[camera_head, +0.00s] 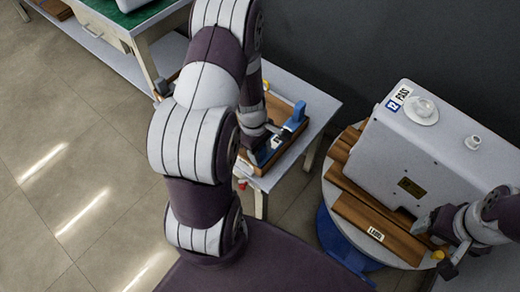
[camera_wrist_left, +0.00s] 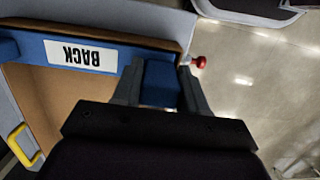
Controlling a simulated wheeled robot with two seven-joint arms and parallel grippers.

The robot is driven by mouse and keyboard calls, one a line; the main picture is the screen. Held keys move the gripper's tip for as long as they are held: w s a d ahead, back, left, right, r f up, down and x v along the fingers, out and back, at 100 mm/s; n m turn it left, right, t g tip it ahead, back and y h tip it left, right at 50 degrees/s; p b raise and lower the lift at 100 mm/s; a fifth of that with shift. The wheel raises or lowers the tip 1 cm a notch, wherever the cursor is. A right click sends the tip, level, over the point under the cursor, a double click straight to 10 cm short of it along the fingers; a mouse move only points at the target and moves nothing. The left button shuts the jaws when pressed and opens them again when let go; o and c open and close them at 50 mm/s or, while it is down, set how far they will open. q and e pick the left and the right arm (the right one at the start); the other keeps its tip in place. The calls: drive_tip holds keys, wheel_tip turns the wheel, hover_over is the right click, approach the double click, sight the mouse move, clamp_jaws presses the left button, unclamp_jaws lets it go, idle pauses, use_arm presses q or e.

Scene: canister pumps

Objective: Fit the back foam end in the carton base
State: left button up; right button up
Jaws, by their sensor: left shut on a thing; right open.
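The back foam end is a blue piece with a white BACK label, seen in the left wrist view (camera_wrist_left: 105,55) and partly in the head view (camera_head: 266,151). My left gripper (camera_wrist_left: 160,85) is shut on a blue block of it. The foam end lies across the brown carton base (camera_wrist_left: 62,90), close to one wall; whether it is fully seated cannot be told. The carton base stands on a table in the head view (camera_head: 282,107), partly hidden by my left arm. My right gripper (camera_head: 452,247) is open at the far right, beside a round stand.
A white canister pump housing (camera_head: 425,150) sits among brown blocks (camera_head: 375,228) on the round stand (camera_head: 335,205). Another blue upright piece (camera_head: 296,117) shows at the carton's right. A red knob (camera_wrist_left: 199,62) and a yellow handle (camera_wrist_left: 24,146) flank the carton. A green-topped bench (camera_head: 135,15) stands upper left.

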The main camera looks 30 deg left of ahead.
use_arm(q)
drive_tip(key=shift+f, duration=0.15)
drive_tip(key=shift+f+b, duration=0.35)
drive_tip(key=shift+f, duration=0.3)
idle(0.7)
drive_tip(key=o, duration=1.1)
drive_tip(key=o, duration=0.4)
